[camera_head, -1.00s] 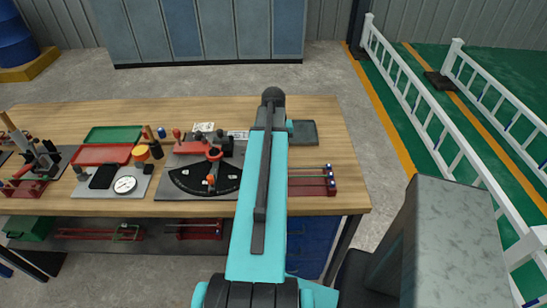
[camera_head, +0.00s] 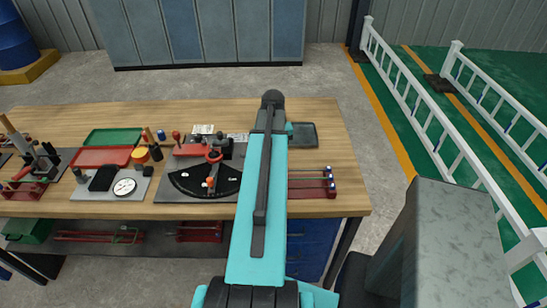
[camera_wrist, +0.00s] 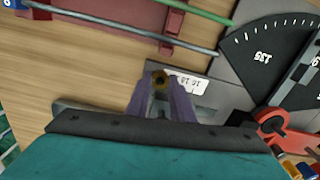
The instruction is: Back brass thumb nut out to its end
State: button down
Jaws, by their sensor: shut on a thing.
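In the wrist view my gripper (camera_wrist: 161,92) reaches from the bottom edge, with its two purple-grey fingers close together. A small brass thumb nut (camera_wrist: 160,78) shows at the fingertips, and the fingers are shut on it. Its thread and the end of its travel are too small or hidden to make out. A white label (camera_wrist: 190,84) with dark print lies just right of the fingertips, beside a grey plate. In the head view my teal arm hides the gripper and the nut.
A black angle dial (camera_head: 205,181) stands on a grey base left of my arm, with a red lever (camera_wrist: 272,124) near the gripper. A red rack (camera_wrist: 140,20) holds rods. Red (camera_head: 102,157) and green (camera_head: 115,138) trays lie left. Bare wood shows left of the gripper.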

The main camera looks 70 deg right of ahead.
jog(key=shift+n, duration=0.3)
jog(key=n, duration=0.4)
jog(key=shift+b, duration=0.3)
jog(key=shift+n, duration=2.1)
jog(key=c, duration=1.5)
grip_release()
jog(key=shift+c, duration=0.2)
jog(key=shift+r, duration=0.1)
notch_tip(320, 180, up, 14)
jog(key=b, duration=0.3)
jog(key=shift+b, duration=0.3)
